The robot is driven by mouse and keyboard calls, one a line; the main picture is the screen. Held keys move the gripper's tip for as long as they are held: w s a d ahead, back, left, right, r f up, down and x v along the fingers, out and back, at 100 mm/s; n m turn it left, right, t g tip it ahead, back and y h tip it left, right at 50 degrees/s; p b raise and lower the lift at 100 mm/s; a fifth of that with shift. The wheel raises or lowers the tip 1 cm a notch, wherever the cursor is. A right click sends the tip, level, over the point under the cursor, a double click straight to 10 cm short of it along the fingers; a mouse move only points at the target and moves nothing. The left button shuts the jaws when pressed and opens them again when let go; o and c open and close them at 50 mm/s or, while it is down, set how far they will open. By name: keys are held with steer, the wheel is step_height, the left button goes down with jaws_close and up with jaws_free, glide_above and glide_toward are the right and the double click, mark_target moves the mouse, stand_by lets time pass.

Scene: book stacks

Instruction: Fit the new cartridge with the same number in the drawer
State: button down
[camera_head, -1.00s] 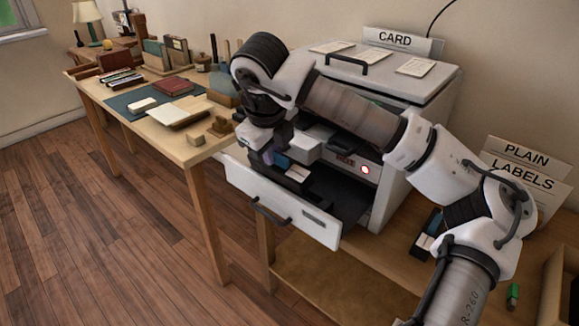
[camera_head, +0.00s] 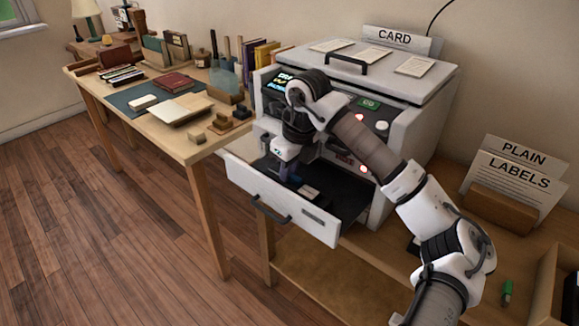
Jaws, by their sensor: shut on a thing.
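The white printer's drawer (camera_head: 285,212) is pulled out at the front, with a dark inside. My gripper (camera_head: 287,178) points down into the left part of the open drawer. It is shut on a dark cartridge (camera_head: 309,191) with a pale label patch, low in the drawer. I cannot tell if the cartridge touches the drawer floor or is seated, and its number is too small to read.
The printer body (camera_head: 420,120) has lit buttons and a lid with paper cards and a CARD sign (camera_head: 395,40). At right stand a PLAIN LABELS holder (camera_head: 500,208), a green marker (camera_head: 507,292) and a wooden box (camera_head: 558,290). A desk (camera_head: 190,150) with books and stationery stands at left.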

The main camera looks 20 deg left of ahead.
steer(key=shift+f, duration=0.1)
steer(key=c, duration=1.7)
jaws_free()
